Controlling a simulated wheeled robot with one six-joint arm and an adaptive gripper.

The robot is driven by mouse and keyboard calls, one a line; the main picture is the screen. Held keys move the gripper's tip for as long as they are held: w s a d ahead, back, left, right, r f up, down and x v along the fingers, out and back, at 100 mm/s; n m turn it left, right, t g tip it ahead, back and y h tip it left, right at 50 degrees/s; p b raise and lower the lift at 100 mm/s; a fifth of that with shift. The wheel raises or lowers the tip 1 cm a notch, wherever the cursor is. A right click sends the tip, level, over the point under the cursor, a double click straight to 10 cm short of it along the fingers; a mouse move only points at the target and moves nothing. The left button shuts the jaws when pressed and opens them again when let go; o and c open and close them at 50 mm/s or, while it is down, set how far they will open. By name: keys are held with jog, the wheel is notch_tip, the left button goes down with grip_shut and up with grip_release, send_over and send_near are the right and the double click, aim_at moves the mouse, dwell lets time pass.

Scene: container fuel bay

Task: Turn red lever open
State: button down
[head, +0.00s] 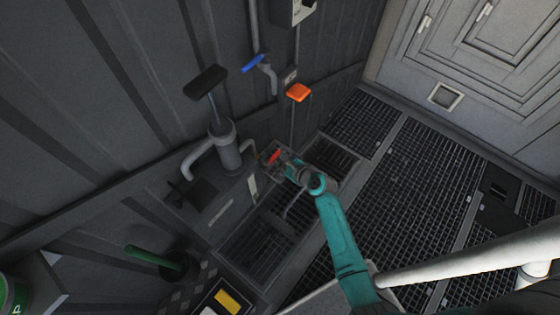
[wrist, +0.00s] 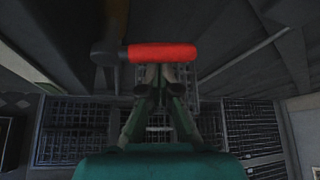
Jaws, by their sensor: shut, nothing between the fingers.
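The red lever (wrist: 162,52) lies crosswise in the upper middle of the wrist view, its left end joined to a dark fitting on a brownish pipe (wrist: 112,30). In the head view the red lever (head: 275,156) is a small red bar just beyond the end of my arm. My gripper (wrist: 164,76) is shut with nothing between its fingers. Its fingertips are right below the lever in the wrist view; I cannot tell whether they touch it. In the head view my gripper (head: 285,166) is small and partly blends with the dark background.
A grey hand pump (head: 226,150) with a black handle stands left of the lever. A blue lever (head: 254,63) and an orange box (head: 298,92) are on the wall. A green handle (head: 150,256) is at lower left. Grated floor (head: 420,170) lies to the right.

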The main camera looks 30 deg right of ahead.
jog(key=a+r+n+t+h, duration=0.1)
jog(key=n, duration=0.2)
jog(key=s+a+r+n+t+h, duration=0.1)
jog(key=r+n+t+h, duration=0.1)
jog(key=n, duration=0.1)
jog(key=a+r+n+t+h, duration=0.1)
jog(key=n+t+h, duration=0.1)
jog(key=shift+s+a+r+n, duration=0.2)
jog(key=shift+r+n, duration=0.1)
jog(key=shift+n, duration=0.1)
dwell(0.7)
jog(key=shift+s+a, duration=0.1)
jog(key=shift+a, duration=0.05)
dwell(0.7)
